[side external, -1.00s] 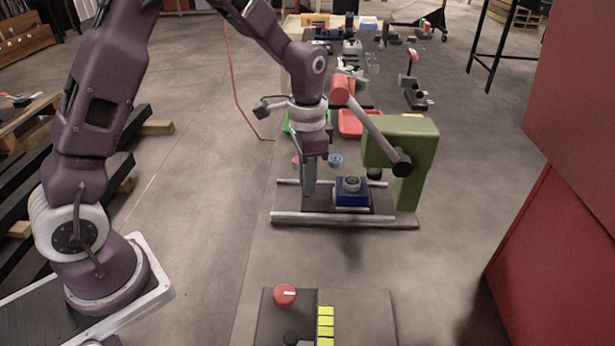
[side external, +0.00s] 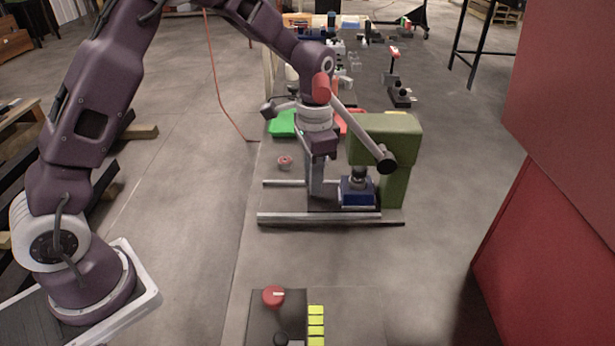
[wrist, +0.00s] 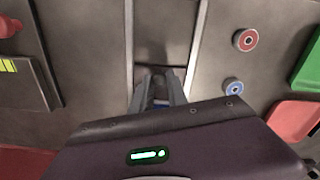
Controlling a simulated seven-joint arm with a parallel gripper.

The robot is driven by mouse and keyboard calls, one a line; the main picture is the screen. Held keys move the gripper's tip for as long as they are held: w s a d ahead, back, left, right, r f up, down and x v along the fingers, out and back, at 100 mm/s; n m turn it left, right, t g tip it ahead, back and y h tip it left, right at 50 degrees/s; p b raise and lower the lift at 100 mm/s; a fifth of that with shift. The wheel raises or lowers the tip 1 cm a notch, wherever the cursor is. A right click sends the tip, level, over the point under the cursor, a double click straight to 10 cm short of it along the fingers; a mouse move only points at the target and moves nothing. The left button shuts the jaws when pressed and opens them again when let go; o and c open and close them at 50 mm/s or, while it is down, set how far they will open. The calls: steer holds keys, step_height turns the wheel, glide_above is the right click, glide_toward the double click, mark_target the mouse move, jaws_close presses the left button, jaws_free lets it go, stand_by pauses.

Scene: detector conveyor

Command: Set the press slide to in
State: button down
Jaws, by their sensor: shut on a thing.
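The press slide (side external: 357,193) is a blue block between two silver rails (side external: 320,218). A dark round part on top of it sits under the ram of the green press (side external: 388,130). My gripper (side external: 316,188) points down between the rails, just left of the blue block. In the wrist view my gripper (wrist: 159,76) has its fingers close together between the rails, shut on a part of the slide. The fingers hide most of what they hold. The press lever is raised, with its red grip (side external: 321,87) beside my wrist.
A red-ringed disc (wrist: 245,40) and a blue-ringed disc (wrist: 233,87) lie beside the rails. A green tray (wrist: 308,65) and a red tray (wrist: 295,118) are close by. A panel with a red knob (side external: 273,296) stands in front. Bare floor lies to the left.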

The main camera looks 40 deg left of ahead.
steer(key=c, duration=1.3)
jaws_free()
steer(key=shift+w+d, duration=0.15)
steer(key=shift+r, duration=0.15)
step_height(320, 180, up, 7)
steer(key=shift+f, duration=0.1)
steer(key=s+r+n+t, duration=0.2)
steer(key=s+r, duration=0.2)
steer(key=s, duration=0.9)
steer(key=s+a+r+n+t, duration=0.1)
steer(key=s+r+n+t, duration=0.2)
steer(key=s, duration=1.1)
step_height(320, 180, up, 2)
steer(key=shift+s+a+r+t, duration=0.15)
steer(key=shift+a+t, duration=0.15)
